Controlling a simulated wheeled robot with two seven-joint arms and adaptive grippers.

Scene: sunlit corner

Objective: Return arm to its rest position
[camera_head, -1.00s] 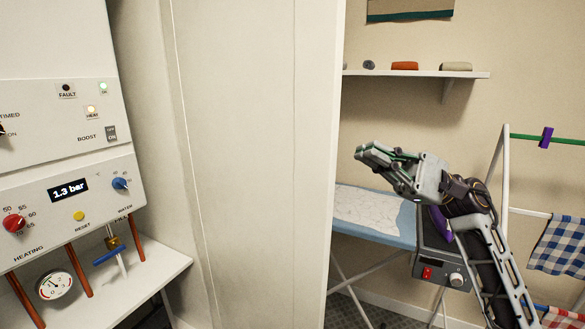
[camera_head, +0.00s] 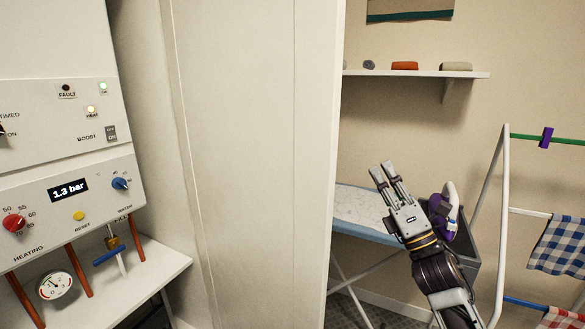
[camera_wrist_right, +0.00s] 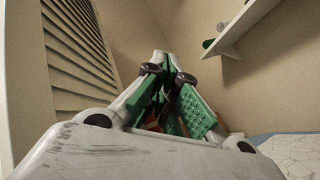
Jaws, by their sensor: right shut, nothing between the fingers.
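My right gripper (camera_head: 385,174) is in the head view, right of the white door panel, in front of the ironing board from this view. Its fingers point up and slightly left, and it holds nothing. The right wrist view shows its green-padded fingers (camera_wrist_right: 172,62) closed together at the tips. My right arm comes up from the lower right of the head view. My left gripper is in neither view.
The boiler (camera_head: 65,180) with dials and a gauge stands at the left. A tall white panel (camera_head: 260,150) fills the middle. The ironing board (camera_head: 350,208), a purple iron (camera_head: 447,207), a shelf (camera_head: 415,74) and a drying rack (camera_head: 491,190) are at the right.

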